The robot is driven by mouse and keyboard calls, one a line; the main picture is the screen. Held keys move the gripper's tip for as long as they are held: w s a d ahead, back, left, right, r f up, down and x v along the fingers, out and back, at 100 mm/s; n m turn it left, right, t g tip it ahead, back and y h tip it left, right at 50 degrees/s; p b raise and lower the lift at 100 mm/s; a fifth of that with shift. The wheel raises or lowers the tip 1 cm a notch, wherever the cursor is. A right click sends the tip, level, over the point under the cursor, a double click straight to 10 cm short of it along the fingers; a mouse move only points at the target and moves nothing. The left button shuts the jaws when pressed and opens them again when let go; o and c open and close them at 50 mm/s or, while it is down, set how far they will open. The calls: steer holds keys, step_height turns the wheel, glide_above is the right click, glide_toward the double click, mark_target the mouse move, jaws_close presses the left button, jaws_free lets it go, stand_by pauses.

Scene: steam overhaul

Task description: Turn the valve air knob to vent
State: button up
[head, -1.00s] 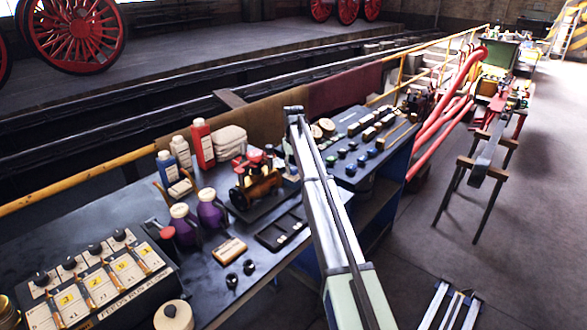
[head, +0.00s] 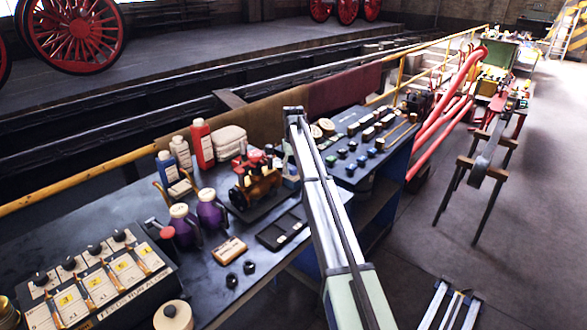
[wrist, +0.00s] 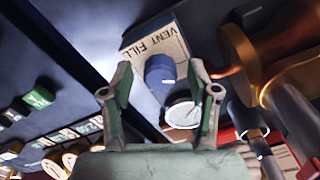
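In the wrist view a pale box labelled "VENT FILL" (wrist: 150,42) carries the valve air knob (wrist: 160,71), which is blue and round. The lettering sits on the far side of the knob. My gripper (wrist: 159,82) is open, with one finger left and one right of the knob in this view. Gaps show on both sides, and I see no contact. A round white dial (wrist: 182,114) lies below the knob, partly behind the right finger. The depth between fingertips and knob is hard to judge. In the head view I cannot make out the gripper or knob.
Right of the gripper stands a brass-coloured fitting (wrist: 275,55) with pipes. Small green and dark blocks (wrist: 40,98) lie at the left. In the head view, a brass model engine (head: 255,188), purple jugs (head: 212,210) and a dark tray (head: 282,232) share the bench.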

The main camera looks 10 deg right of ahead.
mark_target(294, 168)
step_height(294, 168, up, 12)
stand_by(0.7)
